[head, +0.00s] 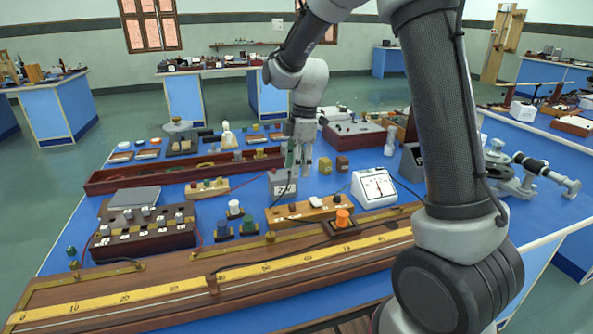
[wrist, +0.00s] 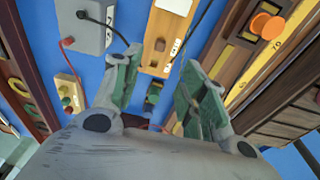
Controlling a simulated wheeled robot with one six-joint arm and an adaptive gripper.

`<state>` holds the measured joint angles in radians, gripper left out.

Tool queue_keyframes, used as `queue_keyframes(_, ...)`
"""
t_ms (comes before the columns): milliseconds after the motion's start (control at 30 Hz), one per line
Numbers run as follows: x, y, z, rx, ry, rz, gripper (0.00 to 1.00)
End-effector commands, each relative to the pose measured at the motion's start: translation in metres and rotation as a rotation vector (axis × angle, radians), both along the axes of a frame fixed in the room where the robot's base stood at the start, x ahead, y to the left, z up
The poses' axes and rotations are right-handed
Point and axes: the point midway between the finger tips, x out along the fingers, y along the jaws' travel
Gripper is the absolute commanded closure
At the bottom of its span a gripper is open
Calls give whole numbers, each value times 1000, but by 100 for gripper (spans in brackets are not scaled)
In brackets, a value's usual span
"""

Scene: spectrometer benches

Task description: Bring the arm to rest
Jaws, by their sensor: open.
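My arm reaches from the right side of the head view over the blue bench. My gripper (head: 300,172) points down above the middle of the bench, close behind a grey socket box (head: 283,184). In the wrist view my gripper (wrist: 160,72) has its two green-padded fingers spread apart, with nothing between them. The bench top and a small green-and-dark terminal piece (wrist: 153,95) show beyond the gap. I cannot tell the exact height of the fingertips above the bench.
A long wooden scale board (head: 150,292) lies along the front edge. A long red-brown tray (head: 120,182) lies behind. Air above is clearer.

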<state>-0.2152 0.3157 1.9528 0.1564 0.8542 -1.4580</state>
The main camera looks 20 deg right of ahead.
Motion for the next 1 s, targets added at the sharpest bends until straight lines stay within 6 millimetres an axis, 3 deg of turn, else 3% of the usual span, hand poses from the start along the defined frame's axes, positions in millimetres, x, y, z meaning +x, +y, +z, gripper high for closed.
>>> queue_keyframes(267,0,0,0,0,3,-29,58)
queue_keyframes(467,-11,-4,-5,-18,65,-297,58)
queue_keyframes(533,-27,-9,-13,-43,113,-430,58)
queue_keyframes(633,-53,-20,-5,-74,147,-625,58)
queue_keyframes(1000,-173,-82,71,-60,87,-1300,58)
